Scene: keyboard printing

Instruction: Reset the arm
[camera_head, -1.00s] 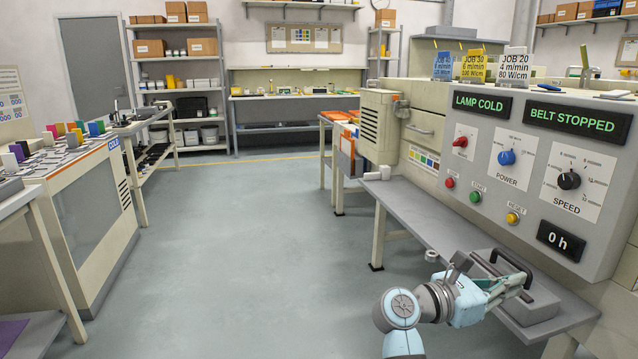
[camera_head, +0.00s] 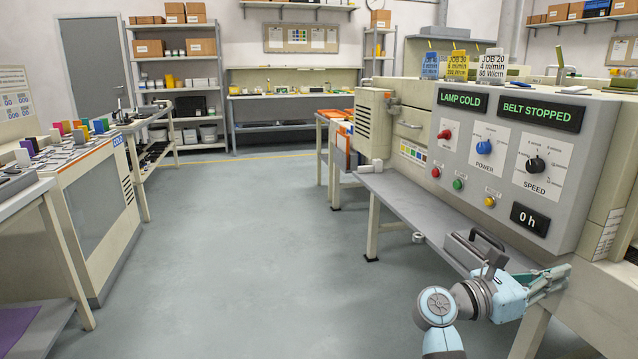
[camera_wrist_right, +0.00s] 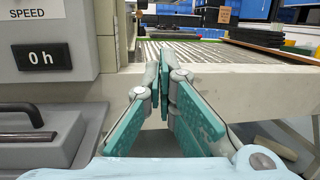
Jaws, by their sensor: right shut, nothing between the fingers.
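My right gripper (camera_head: 558,279) shows at the lower right of the head view. It is to the right of the grey block with a dark handle (camera_head: 478,249), apart from the handle. In the right wrist view its two teal fingers (camera_wrist_right: 165,62) come together at the tips, with nothing between them. The grey block (camera_wrist_right: 38,150) is at the left edge of that view. My left gripper is not in view.
The control panel (camera_head: 511,170) reads LAMP COLD and BELT STOPPED, above a grey bench (camera_head: 405,205). In the wrist view, a conveyor belt (camera_wrist_right: 215,52) lies beyond the fingers. Open floor (camera_head: 250,250) fills the middle. A beige cabinet (camera_head: 85,200) stands at the left.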

